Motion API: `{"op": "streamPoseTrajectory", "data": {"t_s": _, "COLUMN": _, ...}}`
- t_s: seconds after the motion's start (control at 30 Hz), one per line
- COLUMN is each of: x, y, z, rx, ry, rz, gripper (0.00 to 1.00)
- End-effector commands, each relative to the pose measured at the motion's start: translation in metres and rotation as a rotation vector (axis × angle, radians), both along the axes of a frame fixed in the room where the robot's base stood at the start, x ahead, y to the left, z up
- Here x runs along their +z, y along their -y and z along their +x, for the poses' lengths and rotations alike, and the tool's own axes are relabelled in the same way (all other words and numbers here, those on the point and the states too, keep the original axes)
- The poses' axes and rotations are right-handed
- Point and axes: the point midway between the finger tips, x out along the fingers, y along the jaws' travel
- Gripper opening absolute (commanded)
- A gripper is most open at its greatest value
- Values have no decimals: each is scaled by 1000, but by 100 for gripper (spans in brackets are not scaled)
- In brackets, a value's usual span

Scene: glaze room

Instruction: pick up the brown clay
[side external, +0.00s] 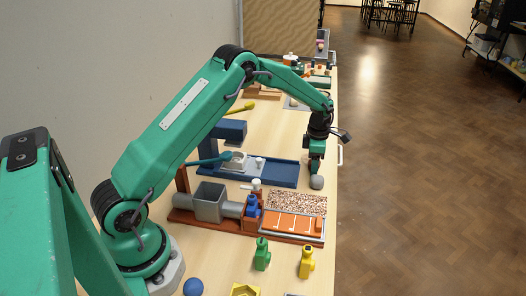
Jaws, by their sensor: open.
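No lump that is clearly brown clay shows in the side external view. A small rounded greyish lump (317,182) sits by the table's right edge; I cannot tell whether it is the clay. My gripper (316,171) points down directly above this lump, very close to it. The gripper is open, but its fingers are small here, and I cannot tell whether they touch the lump or reach around it.
A blue machine (272,173) on a tray stands just left of my gripper. An orange rack (291,224) with a speckled panel lies in front. Green (262,254) and yellow (306,262) bottles and a blue ball (193,287) are nearer the camera.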

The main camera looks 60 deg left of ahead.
Motion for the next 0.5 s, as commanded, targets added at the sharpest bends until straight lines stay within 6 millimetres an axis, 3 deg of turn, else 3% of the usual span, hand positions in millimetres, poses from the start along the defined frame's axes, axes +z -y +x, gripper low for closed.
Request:
{"op": "streamPoseTrajectory", "data": {"t_s": 0.47, "x": 0, "y": 0, "z": 0, "rx": 0, "ry": 1, "rz": 1, "gripper": 56}}
{"op": "streamPoseTrajectory", "data": {"t_s": 0.5, "x": 0, "y": 0, "z": 0, "rx": 0, "ry": 1, "rz": 1, "gripper": 50}}
